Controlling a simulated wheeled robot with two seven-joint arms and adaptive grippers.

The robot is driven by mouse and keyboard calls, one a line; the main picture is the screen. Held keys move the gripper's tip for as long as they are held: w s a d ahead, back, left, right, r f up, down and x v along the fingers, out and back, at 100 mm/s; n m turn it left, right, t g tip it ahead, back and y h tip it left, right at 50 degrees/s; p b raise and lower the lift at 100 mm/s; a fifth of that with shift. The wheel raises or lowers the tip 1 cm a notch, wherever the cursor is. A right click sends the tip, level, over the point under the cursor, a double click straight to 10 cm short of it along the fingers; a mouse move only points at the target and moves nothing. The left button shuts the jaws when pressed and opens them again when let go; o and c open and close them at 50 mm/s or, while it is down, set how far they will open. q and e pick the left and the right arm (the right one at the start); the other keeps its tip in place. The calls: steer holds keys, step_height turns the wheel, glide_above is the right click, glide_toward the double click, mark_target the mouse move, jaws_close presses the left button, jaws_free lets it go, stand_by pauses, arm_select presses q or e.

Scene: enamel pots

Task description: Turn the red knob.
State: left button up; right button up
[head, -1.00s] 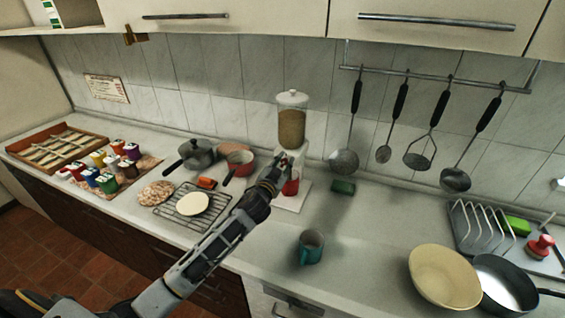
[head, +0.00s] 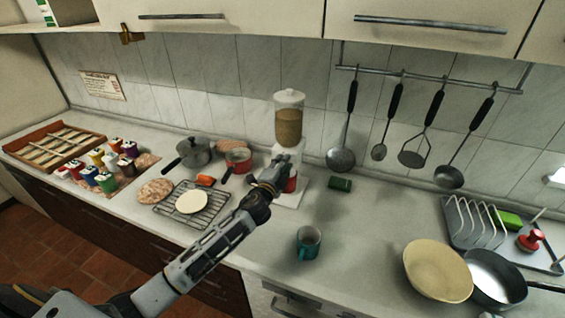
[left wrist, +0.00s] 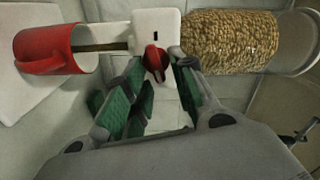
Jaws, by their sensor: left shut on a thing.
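The grain dispenser (head: 289,124) stands against the tiled wall, a clear jar of grain on a white body. Its red knob (left wrist: 155,60) shows in the left wrist view on the white body, between my fingertips. My left gripper (head: 276,170) is shut on this knob; its green-padded fingers (left wrist: 160,75) sit at both sides of it. A red mug (left wrist: 48,50) is under the spout. A brown strip (left wrist: 108,46), apparently grain, runs from the spout to the mug's mouth. In the head view my gripper partly hides the mug (head: 291,184) and hides the knob. My right gripper is not in view.
A teal mug (head: 308,243) stands in front of the dispenser, right of my arm. A yellow bowl (head: 437,271) and pan (head: 495,279) are at right.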

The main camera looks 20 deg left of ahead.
arm_select(q)
steer(key=shift+f+m, duration=0.15)
steer(key=shift+m, duration=1.15)
steer(key=o, duration=0.7)
steer(key=shift+c, duration=0.2)
steer(key=s, duration=1.2)
steer(key=shift+a, duration=0.15)
stand_by(0.4)
